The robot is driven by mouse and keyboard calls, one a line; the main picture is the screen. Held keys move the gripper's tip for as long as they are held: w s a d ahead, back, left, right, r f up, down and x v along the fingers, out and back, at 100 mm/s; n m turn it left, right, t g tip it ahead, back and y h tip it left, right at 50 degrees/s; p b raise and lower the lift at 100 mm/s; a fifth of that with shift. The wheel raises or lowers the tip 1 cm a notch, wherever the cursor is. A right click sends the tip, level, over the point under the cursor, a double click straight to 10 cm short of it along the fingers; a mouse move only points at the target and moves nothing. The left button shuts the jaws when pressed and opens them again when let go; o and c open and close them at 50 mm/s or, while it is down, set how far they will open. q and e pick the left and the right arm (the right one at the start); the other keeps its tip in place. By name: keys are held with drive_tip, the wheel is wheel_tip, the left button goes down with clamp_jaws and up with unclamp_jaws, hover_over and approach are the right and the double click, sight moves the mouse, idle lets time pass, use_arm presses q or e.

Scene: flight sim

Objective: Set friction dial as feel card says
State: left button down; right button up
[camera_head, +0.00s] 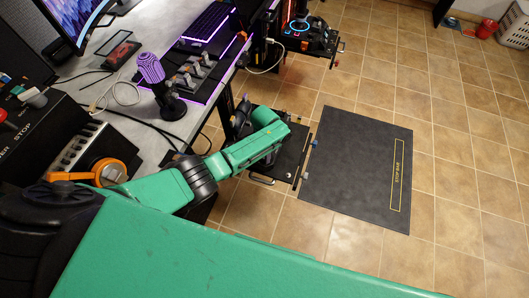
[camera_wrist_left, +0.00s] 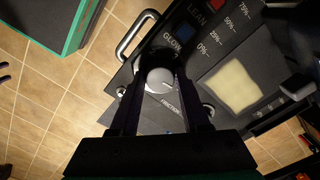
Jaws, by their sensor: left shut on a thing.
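The friction dial is a round pale grey knob (camera_wrist_left: 159,80) on a black panel (camera_wrist_left: 187,52) marked FRICTION, with a percent scale beside it. My left gripper (camera_wrist_left: 159,86) is around the dial in the left wrist view, one finger on each side, shut on it. A small dark line shows on the dial's face. In the head view my green left arm reaches over the black panel (camera_head: 289,160), hiding the dial and the fingertips. My right gripper is not in view.
A metal handle (camera_wrist_left: 133,36) runs along the panel's edge. A desk (camera_head: 122,95) with a purple joystick (camera_head: 151,70) stands left of the panel. A dark floor mat (camera_head: 350,165) lies to the right on open tiled floor (camera_head: 460,150).

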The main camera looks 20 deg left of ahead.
use_arm(q)
drive_tip(key=m, duration=0.3)
drive_tip(key=shift+m, duration=2.3)
drive_tip(key=shift+c, duration=1.9)
unclamp_jaws()
